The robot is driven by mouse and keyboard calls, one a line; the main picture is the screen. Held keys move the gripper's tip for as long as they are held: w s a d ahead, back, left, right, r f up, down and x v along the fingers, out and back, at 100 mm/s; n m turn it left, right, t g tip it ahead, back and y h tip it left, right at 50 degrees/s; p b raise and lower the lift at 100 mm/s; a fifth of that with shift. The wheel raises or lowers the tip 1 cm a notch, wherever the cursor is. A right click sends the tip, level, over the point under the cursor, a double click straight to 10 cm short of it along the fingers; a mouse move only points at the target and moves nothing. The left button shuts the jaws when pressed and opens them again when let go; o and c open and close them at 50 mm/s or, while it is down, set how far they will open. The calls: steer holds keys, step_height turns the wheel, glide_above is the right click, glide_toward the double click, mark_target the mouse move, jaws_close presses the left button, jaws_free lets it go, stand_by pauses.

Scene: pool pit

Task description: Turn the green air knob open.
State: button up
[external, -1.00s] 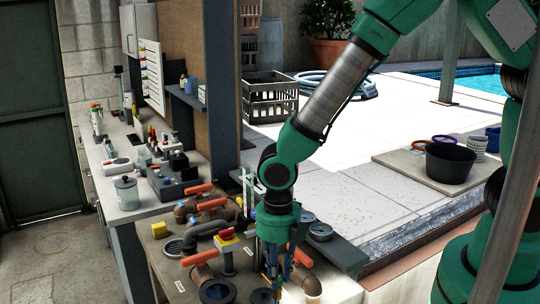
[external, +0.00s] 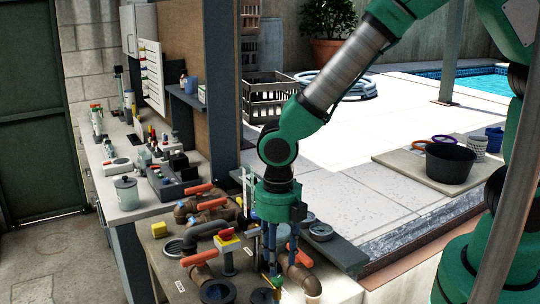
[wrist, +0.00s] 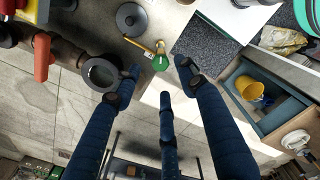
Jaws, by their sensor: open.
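The green air knob (wrist: 160,63) is a small round green cap near the upper middle of the wrist view, beside a short yellow piece (wrist: 140,45). In the external view the green knob (external: 277,282) shows low at the bench front, partly behind my fingers. My gripper (wrist: 158,72) has three blue fingers spread apart, with the knob seen between the two upper tips. It is open and empty. In the external view my gripper (external: 272,262) points down above the knob. Whether any finger touches the knob cannot be told.
Pipes with orange lever handles (external: 199,258) and a red-and-yellow button box (external: 227,236) stand left of my gripper. A dark round port (wrist: 100,73) lies close to the left finger. A dark disc (wrist: 131,19) lies behind the knob.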

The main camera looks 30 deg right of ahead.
mark_target(278, 276)
step_height(278, 276, up, 7)
stand_by(0.3)
steer(key=shift+w+d, duration=0.1)
stand_by(0.4)
steer(key=w+d+r+m+t+b, duration=0.1)
steer(key=w+d+r+m+b, duration=0.15)
steer(key=d+m, duration=0.4)
steer(key=w+d+r+m+t+y+b, duration=0.15)
steer(key=d+r+m, duration=0.25)
steer(key=d, duration=0.5)
steer(key=w+d+r+m+b, duration=0.2)
steer(key=w+d+r+m, duration=0.15)
steer(key=d+m, duration=0.35)
steer(key=s+d+r+m+t+b, duration=0.1)
steer(key=s+d+m+b, duration=0.2)
steer(key=d, duration=0.7)
steer(key=s+d+m+t+h+b, duration=0.1)
steer(key=s+d+m+t+b, duration=0.1)
steer(key=s+d+m, duration=0.5)
steer(key=d+m+b, duration=0.1)
steer(key=d+m, duration=0.3)
steer(key=m, duration=0.1)
steer(key=shift+s+r, duration=0.2)
steer(key=shift+r, duration=0.2)
